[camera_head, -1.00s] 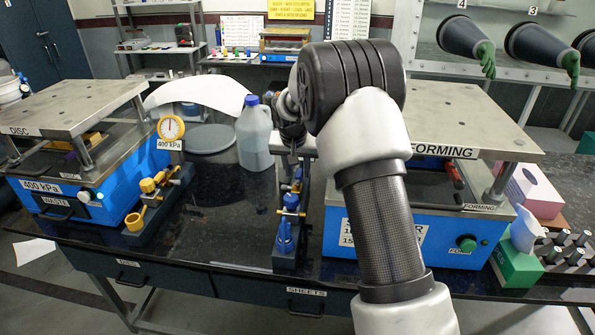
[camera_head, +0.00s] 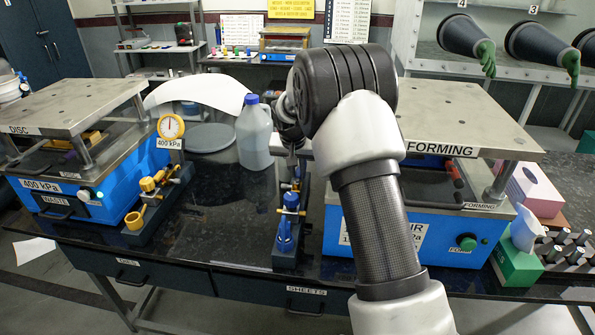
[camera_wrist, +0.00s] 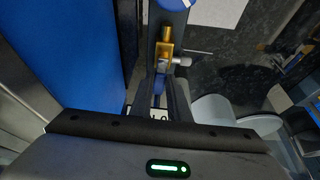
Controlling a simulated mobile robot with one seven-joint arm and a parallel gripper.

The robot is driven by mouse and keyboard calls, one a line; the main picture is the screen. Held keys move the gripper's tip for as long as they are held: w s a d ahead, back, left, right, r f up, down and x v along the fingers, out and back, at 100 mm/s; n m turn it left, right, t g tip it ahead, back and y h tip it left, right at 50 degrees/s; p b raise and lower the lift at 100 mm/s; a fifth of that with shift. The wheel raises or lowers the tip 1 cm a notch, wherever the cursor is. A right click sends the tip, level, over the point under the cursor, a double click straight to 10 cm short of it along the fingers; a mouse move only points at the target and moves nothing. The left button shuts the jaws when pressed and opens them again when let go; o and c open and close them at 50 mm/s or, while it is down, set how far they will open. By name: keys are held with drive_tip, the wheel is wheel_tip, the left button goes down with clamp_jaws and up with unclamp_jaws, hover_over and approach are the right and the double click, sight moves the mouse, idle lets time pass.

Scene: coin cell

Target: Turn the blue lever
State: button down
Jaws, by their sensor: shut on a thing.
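A narrow dark valve block (camera_head: 289,262) with blue and brass-yellow fittings stands on the black bench, left of the forming press. My gripper (camera_head: 293,168) is at its far end, pointing down, partly hidden by my arm. In the wrist view my gripper's two fingers (camera_wrist: 162,80) are closed around a small blue piece, the blue lever (camera_wrist: 160,87), mostly hidden between them. A brass fitting (camera_wrist: 165,48) and a silver stem lie just beyond the fingertips. How far the lever is turned cannot be told.
The blue forming press (camera_head: 440,235) is close on the right. A jug with a blue cap (camera_head: 253,137) stands just left of my gripper. A second blue press (camera_head: 90,185) and a gauge (camera_head: 171,127) are on the left.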

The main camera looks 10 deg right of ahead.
drive_tip(key=m+g+h+b, duration=0.1)
drive_tip(key=m, duration=0.3)
drive_tip(key=shift+s+d+b, duration=0.15)
drive_tip(key=shift+b, duration=0.2)
drive_tip(key=m, duration=0.2)
drive_tip(key=m+g+h, duration=0.1)
drive_tip(key=m, duration=0.1)
drive_tip(key=m+p, duration=0.1)
drive_tip(key=shift+s+d+m+g+h, duration=0.3)
drive_tip(key=shift+m+g, duration=0.1)
drive_tip(key=m, duration=0.1)
drive_tip(key=m+g+p, duration=0.1)
drive_tip(key=m, duration=0.1)
drive_tip(key=m+p, duration=0.1)
drive_tip(key=shift+s+r+g, duration=0.1)
drive_tip(key=shift+s+g, duration=0.2)
drive_tip(key=shift+s+m+g+p, duration=0.15)
drive_tip(key=shift+m+g+p, duration=0.2)
drive_tip(key=shift+m, duration=0.55)
drive_tip(key=shift+s+m+g+p, duration=0.1)
drive_tip(key=shift+m+g+p, duration=0.25)
drive_tip(key=shift+m, duration=0.55)
drive_tip(key=c, duration=1.7)
unclamp_jaws()
